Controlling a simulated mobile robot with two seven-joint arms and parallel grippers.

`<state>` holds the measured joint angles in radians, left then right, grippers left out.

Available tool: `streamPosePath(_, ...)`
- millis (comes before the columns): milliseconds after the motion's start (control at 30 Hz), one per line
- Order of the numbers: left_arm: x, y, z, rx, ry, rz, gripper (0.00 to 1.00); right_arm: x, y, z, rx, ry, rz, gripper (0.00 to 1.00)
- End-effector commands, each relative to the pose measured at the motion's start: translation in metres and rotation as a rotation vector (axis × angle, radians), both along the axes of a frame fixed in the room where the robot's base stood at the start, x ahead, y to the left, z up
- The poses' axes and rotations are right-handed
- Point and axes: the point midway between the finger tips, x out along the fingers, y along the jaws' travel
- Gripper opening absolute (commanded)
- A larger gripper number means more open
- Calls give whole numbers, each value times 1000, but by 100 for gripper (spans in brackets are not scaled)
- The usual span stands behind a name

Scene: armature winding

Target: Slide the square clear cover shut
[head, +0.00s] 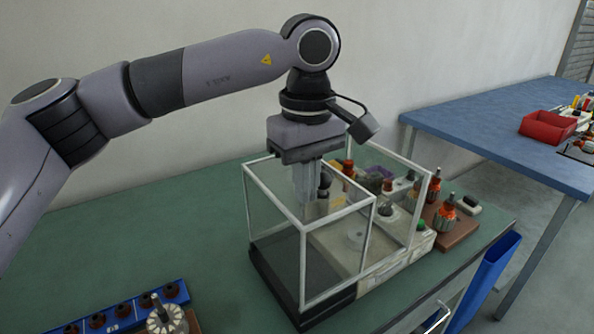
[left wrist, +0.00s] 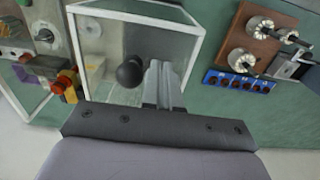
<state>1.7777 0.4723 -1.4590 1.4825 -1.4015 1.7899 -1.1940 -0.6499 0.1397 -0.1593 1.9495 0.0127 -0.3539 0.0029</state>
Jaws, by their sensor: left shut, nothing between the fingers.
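The square clear cover (head: 304,229) is a see-through box with white edges, at the middle of the head view. It stands over the dark base at the left end of the winding machine (head: 372,277). A round black knob (head: 325,181) shows by the cover; it is also large in the left wrist view (left wrist: 130,72). My left gripper (head: 305,200) points down at the cover, its fingers shut and empty. In the left wrist view the fingers (left wrist: 166,72) are just right of the knob, apparently apart from it. My right gripper is out of view.
Clear panels with white edges extend right of the cover. Wound parts (head: 446,213) stand on a brown board at the right. A blue rack (head: 110,316) lies at the near left. A blue table (head: 480,120) with a red bin (head: 547,127) stands at the far right. Green tabletop left of the cover is clear.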

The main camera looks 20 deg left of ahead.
Motion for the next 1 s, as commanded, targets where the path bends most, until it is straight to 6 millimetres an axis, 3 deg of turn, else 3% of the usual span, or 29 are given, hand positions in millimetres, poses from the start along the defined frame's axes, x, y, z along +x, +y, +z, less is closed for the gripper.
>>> streamPosePath(367,0,0,1,0,0,0,0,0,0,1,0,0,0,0)
streamPosePath(800,-3,2,32,0,0,0,0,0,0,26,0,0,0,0)
streamPosePath(1000,-3,3,38,0,0,0,0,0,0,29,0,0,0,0)
